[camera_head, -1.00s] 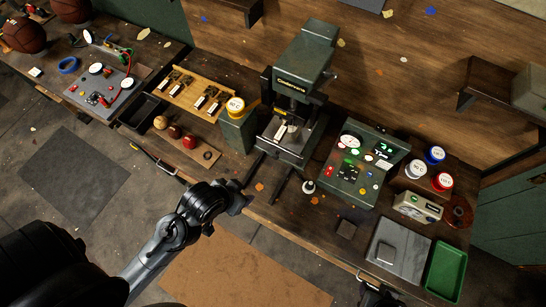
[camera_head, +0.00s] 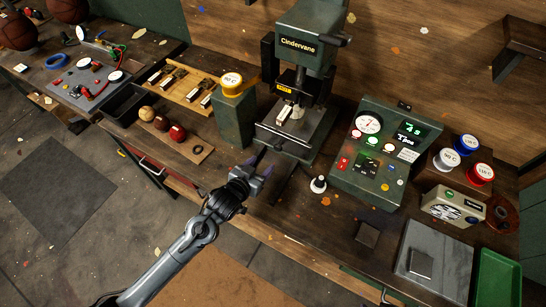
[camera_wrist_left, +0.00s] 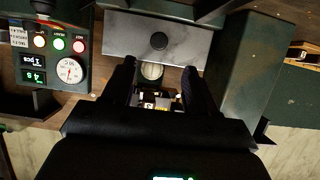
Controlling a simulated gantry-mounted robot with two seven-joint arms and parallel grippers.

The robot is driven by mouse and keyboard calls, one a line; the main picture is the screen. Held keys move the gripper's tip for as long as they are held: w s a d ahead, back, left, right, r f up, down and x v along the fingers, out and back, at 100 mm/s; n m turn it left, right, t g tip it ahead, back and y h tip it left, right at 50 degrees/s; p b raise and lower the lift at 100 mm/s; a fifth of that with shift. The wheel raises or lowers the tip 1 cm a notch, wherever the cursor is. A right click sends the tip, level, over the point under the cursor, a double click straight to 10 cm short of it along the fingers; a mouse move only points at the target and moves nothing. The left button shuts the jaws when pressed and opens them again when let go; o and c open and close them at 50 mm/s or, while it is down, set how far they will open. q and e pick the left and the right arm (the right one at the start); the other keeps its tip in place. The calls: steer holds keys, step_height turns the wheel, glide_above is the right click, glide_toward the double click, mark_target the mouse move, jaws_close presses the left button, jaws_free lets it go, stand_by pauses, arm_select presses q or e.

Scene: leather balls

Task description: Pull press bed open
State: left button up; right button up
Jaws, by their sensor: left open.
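The green press (camera_head: 305,55) labelled Cindervane stands at the back of the bench. Its dark bed (camera_head: 287,143) lies low between the posts, and a small pale metal piece (camera_head: 284,114) shows above it. My left gripper (camera_head: 260,166) is open, just in front of and left of the bed, with fingers pointing toward the press. In the left wrist view, the open fingers (camera_wrist_left: 158,82) point toward a grey slab (camera_wrist_left: 125,35) with a round black knob (camera_wrist_left: 159,41). The knob lies beyond the fingertips, apart from them. My right gripper is not in view.
A green control box (camera_head: 375,155) with a dial stands right of the press. A green post (camera_head: 234,115) with a yellow-rimmed spool stands left. A small white-and-black bottle-like piece (camera_head: 318,185) stands in front. Several balls (camera_head: 160,123) lie at left.

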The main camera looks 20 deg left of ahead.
mark_target(277, 149)
arm_select(q)
steer(key=b+x, duration=0.1)
steer(key=x, duration=0.9)
steer(key=shift+w+d+f, duration=0.1)
steer(key=shift+w+d, duration=0.05)
steer(key=shift+w, duration=0.1)
jaws_close()
